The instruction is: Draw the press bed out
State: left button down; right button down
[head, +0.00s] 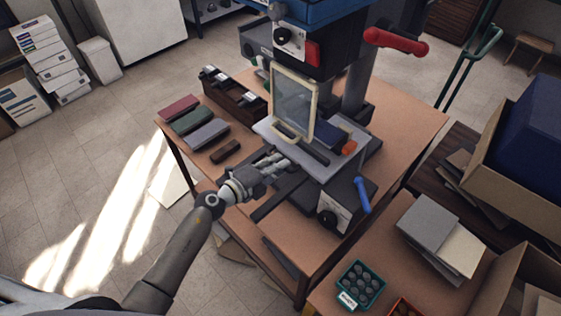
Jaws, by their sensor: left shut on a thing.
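The press (293,65) stands on a wooden bench, with a blue top, a dark body and a red handle. Its grey press bed (345,168) lies low at the front, below a clear framed guard (295,105). Dark rails (278,200) stick out at the bed's front left. My left gripper (281,164) reaches in from the lower left and is shut at the bed's front edge. The part between its fingers is small and mostly hidden, seemingly the bed's handle. My right gripper is out of view.
Maroon, green and grey covers (207,134) lie on the bench (415,115) left of the press, by a dark wooden type box (232,103). A blue lever (362,195) sticks out at the press's front right. A green tray (360,287) stands at the lower right.

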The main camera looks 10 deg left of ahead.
pick_arm(q)
jog(key=f+v, duration=0.2)
jog(key=v, duration=0.8)
jog(key=f+b+v, duration=0.1)
jog(key=f+v, duration=0.1)
jog(key=v, duration=0.8)
jog(key=shift+s+a+f, duration=0.3)
jog(key=shift+s+a, duration=0.15)
jog(key=shift+s, duration=0.05)
jog(key=c, duration=1.8)
grip_release()
jog(key=o, duration=0.3)
jog(key=shift+s+a, duration=0.15)
jog(key=shift+s, duration=0.1)
jog(key=v, duration=1.2)
